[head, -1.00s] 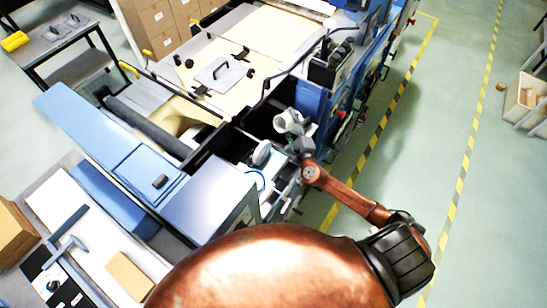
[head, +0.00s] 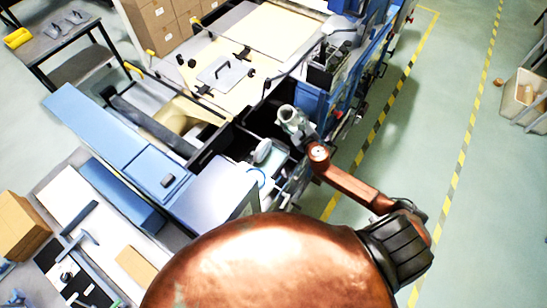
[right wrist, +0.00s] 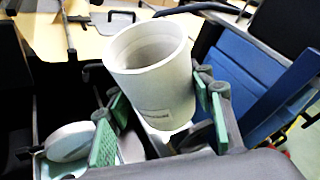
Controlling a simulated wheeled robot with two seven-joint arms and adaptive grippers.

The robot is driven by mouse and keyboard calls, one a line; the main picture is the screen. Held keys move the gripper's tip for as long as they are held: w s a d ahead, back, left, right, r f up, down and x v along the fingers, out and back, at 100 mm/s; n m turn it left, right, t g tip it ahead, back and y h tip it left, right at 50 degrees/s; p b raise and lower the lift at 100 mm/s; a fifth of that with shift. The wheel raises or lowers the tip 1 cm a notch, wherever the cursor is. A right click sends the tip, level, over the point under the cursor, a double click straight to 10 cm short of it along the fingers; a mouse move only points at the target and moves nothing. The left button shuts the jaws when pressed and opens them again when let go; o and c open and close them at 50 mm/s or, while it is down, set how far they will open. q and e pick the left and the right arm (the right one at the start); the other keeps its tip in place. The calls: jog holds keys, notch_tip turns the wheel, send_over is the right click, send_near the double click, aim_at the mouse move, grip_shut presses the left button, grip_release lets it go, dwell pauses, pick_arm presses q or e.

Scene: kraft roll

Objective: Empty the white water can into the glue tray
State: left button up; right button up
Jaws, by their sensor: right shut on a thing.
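The white water can (head: 287,115) is in my right gripper (head: 302,138), over the blue machine's right side. My left gripper is not in view.
The blue machine cover (head: 210,195) lies left of the can, and a blue side panel (right wrist: 245,80) stands close on its right. A dark gap (head: 222,142) lies left of the round part.

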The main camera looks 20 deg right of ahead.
jog(key=shift+w+d+r+m+g+y, duration=0.25)
jog(key=shift+d+r+m+g+y, duration=0.15)
jog(key=shift+d+r+m, duration=0.25)
jog(key=shift+w+d+f+m+g+y, duration=0.15)
jog(key=shift+d+f+m+g+y, duration=0.15)
jog(key=shift+d+f+m+y, duration=0.4)
jog(key=shift+w+r+m, duration=0.1)
jog(key=shift+r+m, duration=0.35)
jog(key=shift+m, duration=0.2)
jog(key=shift+g, duration=0.3)
jog(key=shift+r, duration=2.05)
jog(key=shift+d, duration=0.1)
